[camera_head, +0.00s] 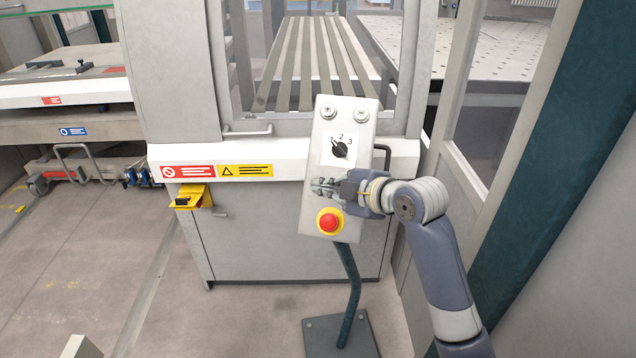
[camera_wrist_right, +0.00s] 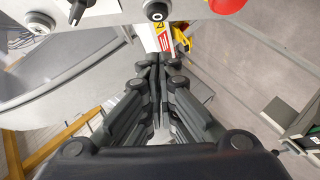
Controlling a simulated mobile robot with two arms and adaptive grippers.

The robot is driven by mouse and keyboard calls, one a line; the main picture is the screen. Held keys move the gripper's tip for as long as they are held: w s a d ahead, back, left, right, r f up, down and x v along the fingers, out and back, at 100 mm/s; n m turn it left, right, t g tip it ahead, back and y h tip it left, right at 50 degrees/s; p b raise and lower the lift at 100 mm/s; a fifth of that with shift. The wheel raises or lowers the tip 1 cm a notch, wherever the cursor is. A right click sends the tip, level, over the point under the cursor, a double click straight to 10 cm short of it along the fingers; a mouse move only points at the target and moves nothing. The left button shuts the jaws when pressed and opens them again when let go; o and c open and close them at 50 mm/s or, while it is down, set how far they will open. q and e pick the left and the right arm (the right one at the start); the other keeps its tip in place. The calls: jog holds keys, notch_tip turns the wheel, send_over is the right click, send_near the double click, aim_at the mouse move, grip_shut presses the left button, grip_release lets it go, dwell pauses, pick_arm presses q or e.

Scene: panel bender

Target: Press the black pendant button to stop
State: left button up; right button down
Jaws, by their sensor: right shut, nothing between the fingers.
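The grey pendant box (camera_head: 352,128) stands upright on a dark green post. The black button (camera_wrist_right: 156,11) shows at the top of the right wrist view, between the rotary switch (camera_wrist_right: 80,9) and the red emergency stop (camera_wrist_right: 228,4). In the head view I cannot make the black button out; my right gripper covers that part of the face. My right gripper (camera_head: 321,188) reaches in from the right, across the pendant's face. Its fingers (camera_wrist_right: 157,66) are shut and empty, apart from the button in the wrist view. My left gripper is not in view.
The red emergency stop (camera_head: 330,222) on a yellow ring sits just below my right gripper. The rotary switch (camera_head: 340,149) is above it. The machine cabinet (camera_head: 285,235) stands behind the pendant, with a yellow pedal box (camera_head: 195,196) at left. Open floor lies at left.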

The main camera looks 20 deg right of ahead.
jog(key=w+f, duration=0.1)
jog(key=w, duration=0.1)
jog(key=w+f+p, duration=0.1)
jog(key=w+f, duration=0.2)
jog(key=w, duration=0.2)
jog(key=shift+f+p, duration=0.25)
jog(key=shift+p, duration=0.1)
jog(key=shift+f, duration=0.1)
